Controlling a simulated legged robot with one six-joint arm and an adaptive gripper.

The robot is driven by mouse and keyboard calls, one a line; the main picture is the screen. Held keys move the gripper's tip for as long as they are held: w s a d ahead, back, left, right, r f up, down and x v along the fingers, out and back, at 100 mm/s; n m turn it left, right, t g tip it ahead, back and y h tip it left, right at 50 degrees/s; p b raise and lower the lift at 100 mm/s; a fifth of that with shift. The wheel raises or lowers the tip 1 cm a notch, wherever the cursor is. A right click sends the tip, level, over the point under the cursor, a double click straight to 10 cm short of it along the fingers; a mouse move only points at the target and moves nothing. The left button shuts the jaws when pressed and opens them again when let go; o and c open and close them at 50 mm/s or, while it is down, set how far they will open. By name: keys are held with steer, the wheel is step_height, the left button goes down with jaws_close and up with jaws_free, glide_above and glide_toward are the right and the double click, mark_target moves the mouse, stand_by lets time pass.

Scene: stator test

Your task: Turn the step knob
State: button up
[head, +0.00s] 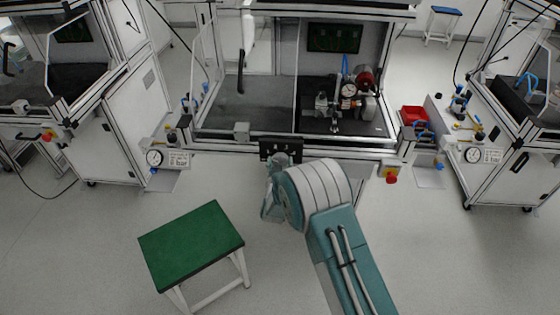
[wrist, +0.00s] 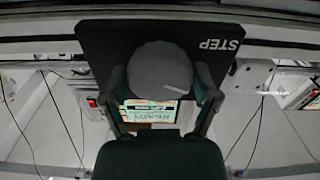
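The step knob (wrist: 160,71) is a round grey knob with a pale line on its face. It sits in front of a dark panel (wrist: 104,45) marked STEP in the wrist view. My gripper (wrist: 161,82) has one finger on each side of the knob. The fingers are spread about as wide as the knob; I cannot tell whether they touch it. In the head view, my gripper (head: 277,168) is at the dark panel (head: 281,149) on the middle workstation's front edge; the arm end partly covers the area and the knob cannot be made out.
A green-topped stool (head: 191,243) stands on the floor at left of my arm. A red button (head: 391,177) is on the workstation's front edge, right of the panel. A gauge (head: 154,157) stands at left. Open floor lies between the stations.

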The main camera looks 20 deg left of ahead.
steer(key=shift+m, duration=0.4)
steer(key=m, duration=0.3)
steer(key=shift+m, duration=0.3)
steer(key=m, duration=0.4)
steer(key=shift+f, duration=0.1)
steer(key=shift+m, duration=0.3)
steer(key=o, duration=1)
steer(key=shift+w, duration=0.1)
steer(key=v, duration=1.2)
